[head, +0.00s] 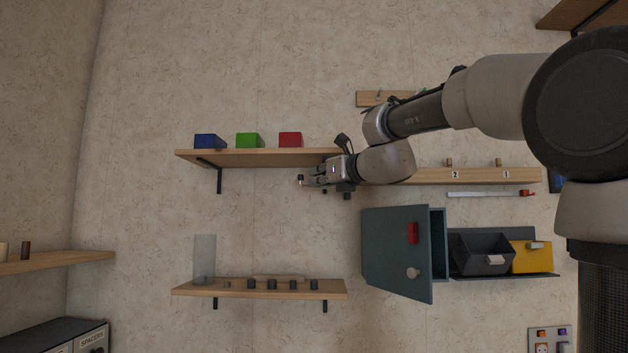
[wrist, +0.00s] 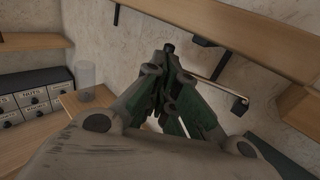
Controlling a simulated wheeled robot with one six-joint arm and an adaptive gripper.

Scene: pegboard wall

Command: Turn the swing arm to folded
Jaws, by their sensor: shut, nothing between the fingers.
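The swing arm (wrist: 213,84) is a thin metal rod in the wrist view. It runs from a black block (wrist: 240,106) at the wall toward my fingers, which hide part of it. A dark knob (wrist: 168,48) shows just beyond my fingertips, apparently at the rod's free end. My gripper (head: 309,181) is shut and empty, just below the upper shelf in the head view. It also shows in the wrist view (wrist: 168,72). It is close to the knob; I cannot tell whether they touch. In the head view my gripper covers most of the swing arm.
The upper shelf (head: 245,159) holds a blue, a green and a red block. The lower shelf (head: 240,289) carries a clear cylinder (head: 204,258) and several dark pegs. Bare wall lies left of my gripper.

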